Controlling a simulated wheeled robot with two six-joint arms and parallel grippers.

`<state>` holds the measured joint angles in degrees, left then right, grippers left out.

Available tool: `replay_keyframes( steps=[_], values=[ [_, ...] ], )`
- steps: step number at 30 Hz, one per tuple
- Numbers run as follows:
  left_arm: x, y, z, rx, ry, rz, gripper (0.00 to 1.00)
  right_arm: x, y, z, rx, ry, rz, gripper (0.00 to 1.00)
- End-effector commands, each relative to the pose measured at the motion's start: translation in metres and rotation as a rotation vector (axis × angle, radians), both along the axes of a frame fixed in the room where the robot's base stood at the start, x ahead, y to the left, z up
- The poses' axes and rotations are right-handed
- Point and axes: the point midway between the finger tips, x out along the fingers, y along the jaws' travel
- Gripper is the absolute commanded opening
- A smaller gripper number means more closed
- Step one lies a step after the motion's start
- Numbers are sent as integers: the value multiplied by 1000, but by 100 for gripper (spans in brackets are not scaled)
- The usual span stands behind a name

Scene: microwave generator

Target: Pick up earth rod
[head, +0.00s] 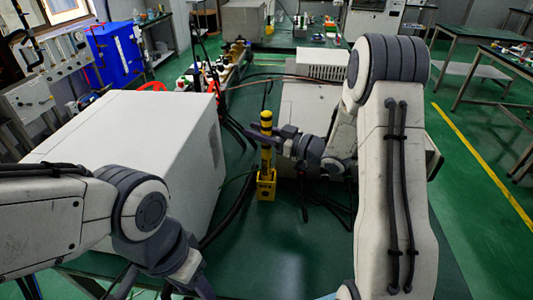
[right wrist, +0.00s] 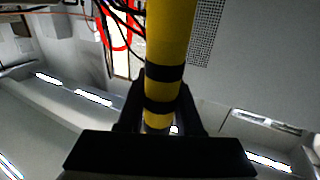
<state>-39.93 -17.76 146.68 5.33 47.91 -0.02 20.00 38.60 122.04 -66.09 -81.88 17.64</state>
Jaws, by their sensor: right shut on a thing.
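The earth rod (head: 266,128) is yellow with black bands. It stands upright in the head view, its lower end at a yellow holder (head: 266,186) on the green table. My right gripper (head: 270,137) is shut on the rod near its upper part. In the right wrist view the rod (right wrist: 168,52) runs between the two dark fingers (right wrist: 162,112). I cannot tell whether the rod's lower end is still inside the holder. My left arm comes in at the lower left of the head view, and its gripper's fingertips are not visible.
A large white box (head: 140,140) stands left of the rod. Another pale box (head: 305,105) stands right of it, behind my right arm. Black cables (head: 232,205) lie beside the holder. The green table (head: 265,245) is clear in front of the holder.

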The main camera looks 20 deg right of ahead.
Motion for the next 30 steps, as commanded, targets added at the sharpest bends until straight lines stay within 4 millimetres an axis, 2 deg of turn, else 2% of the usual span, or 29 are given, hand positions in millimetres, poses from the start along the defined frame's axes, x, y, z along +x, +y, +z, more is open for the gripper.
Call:
replay_keyframes(
  steps=[19,23,30],
  values=[
    [0,0,0,0,0,0,50,0,0,6,0,-4,0,0],
    [0,0,0,0,0,0,50,0,0,25,-2,-8,1,0],
    [0,0,1,0,0,0,50,0,0,74,-1,-8,0,0]
  ],
)
